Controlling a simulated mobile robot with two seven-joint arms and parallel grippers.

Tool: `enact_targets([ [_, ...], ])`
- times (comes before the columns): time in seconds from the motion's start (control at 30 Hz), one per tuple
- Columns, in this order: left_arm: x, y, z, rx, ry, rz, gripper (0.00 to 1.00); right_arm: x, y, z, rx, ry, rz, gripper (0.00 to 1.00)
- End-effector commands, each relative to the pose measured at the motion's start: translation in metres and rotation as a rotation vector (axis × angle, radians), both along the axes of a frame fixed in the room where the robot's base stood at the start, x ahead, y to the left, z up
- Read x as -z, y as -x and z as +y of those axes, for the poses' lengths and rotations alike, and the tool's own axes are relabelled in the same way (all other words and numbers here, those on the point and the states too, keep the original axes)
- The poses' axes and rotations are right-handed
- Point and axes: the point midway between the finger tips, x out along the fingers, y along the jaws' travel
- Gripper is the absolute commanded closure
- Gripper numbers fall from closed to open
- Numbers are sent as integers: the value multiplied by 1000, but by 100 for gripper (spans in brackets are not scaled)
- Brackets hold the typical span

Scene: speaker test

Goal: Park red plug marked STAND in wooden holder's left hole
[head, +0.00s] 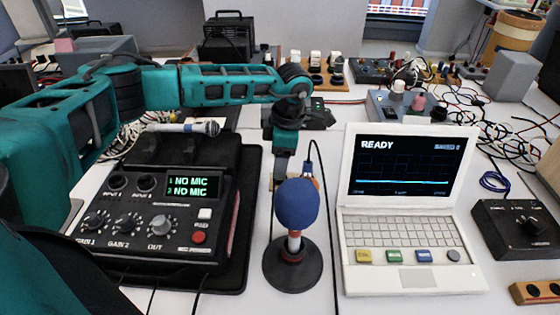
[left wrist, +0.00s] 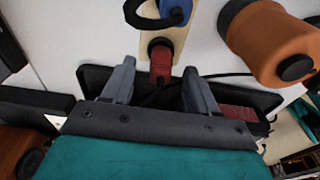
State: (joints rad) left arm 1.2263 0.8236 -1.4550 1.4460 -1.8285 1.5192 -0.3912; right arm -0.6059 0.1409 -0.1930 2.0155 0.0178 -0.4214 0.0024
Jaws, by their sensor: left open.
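My left gripper (head: 283,170) reaches down behind the blue microphone in the head view, its tips partly hidden. In the left wrist view my left gripper (left wrist: 158,88) is open, with a finger on each side. A red plug (left wrist: 160,62) lies ahead of the gap between the fingers, at the end of a wooden piece (left wrist: 183,38); I see no finger touching it. Its marking is not readable. A blue looped part (left wrist: 176,14) sits farther along that piece. A wooden block with two dark holes (head: 534,291), resembling a holder, is at the lower right. My right gripper is not in view.
The blue microphone (head: 297,204) on a round black base stands in front of my left gripper. An audio box (head: 150,215) is left, a white laptop (head: 410,225) right, and a black switch box (head: 515,228) beyond it. Loose cables (head: 490,135) crowd the right rear.

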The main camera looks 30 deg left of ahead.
Motion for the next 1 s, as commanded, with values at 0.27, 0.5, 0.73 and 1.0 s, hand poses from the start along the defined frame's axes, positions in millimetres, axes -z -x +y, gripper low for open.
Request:
enact_targets([
  [0.27,-62,-5,-6,1,1,-6,41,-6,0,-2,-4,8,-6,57],
  [0.5,-105,-8,-11,0,1,-4,41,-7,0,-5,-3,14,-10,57],
  [0.73,-119,-8,-12,0,1,-1,41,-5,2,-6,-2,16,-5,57],
  [1.0,-119,-8,-12,0,0,0,41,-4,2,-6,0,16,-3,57],
])
